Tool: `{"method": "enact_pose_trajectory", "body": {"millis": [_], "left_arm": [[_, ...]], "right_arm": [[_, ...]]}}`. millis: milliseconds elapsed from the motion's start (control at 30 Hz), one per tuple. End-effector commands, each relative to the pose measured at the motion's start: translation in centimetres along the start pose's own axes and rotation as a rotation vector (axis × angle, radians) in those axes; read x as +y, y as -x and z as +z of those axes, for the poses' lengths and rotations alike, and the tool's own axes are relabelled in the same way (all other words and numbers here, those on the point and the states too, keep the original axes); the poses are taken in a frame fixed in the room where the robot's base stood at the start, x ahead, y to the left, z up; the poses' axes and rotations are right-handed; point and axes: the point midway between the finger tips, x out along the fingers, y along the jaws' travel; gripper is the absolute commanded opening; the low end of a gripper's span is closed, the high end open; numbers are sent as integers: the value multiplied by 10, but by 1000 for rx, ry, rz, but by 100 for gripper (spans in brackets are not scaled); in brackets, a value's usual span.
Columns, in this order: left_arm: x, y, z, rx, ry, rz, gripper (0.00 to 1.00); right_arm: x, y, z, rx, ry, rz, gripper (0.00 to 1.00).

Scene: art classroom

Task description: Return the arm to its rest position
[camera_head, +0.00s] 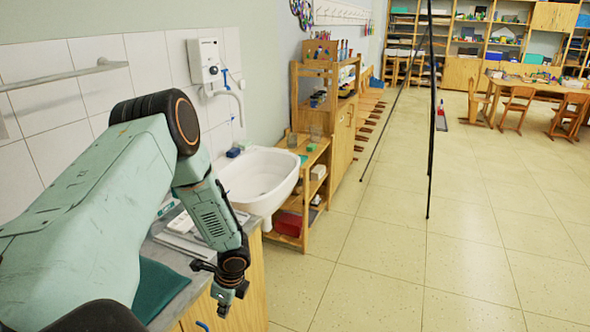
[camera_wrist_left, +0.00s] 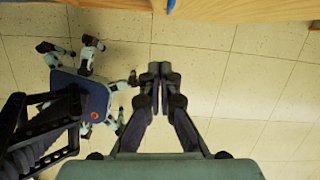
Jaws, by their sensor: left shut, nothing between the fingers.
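My left arm comes in from the left in the head view, raised and bent, with its forearm hanging down in front of the counter. My left gripper (camera_head: 228,300) points down beside the counter's front edge. In the left wrist view the two fingers of my left gripper (camera_wrist_left: 159,70) are together, with nothing between them and the tiled floor beyond. My right gripper is not in view.
The counter (camera_head: 172,257) with a teal cloth (camera_head: 158,287) lies close to my left arm. A white sink (camera_head: 262,180) and a wooden shelf (camera_head: 342,130) stand along the wall. The tiled floor (camera_head: 390,270) to the right is open, apart from thin black poles (camera_head: 431,120).

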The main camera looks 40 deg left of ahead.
Motion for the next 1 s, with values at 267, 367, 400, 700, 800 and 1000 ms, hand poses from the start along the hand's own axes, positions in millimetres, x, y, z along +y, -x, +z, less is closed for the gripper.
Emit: {"method": "enact_pose_trajectory", "body": {"millis": [267,367,400,700,800,1000], "left_arm": [[-1,0,-5,20,30,-9,0],[1,0,-31,130,156,-14,0],[10,2,-49,200,239,3,0],[88,-3,-187,523,847,181,0],[118,-18,-210,527,1031,215,0],[178,-56,-218,433,1282,200,0]], "right_arm": [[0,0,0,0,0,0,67],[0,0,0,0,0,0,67],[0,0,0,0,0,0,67],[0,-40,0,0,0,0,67],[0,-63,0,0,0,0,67],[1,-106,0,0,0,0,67]]}}
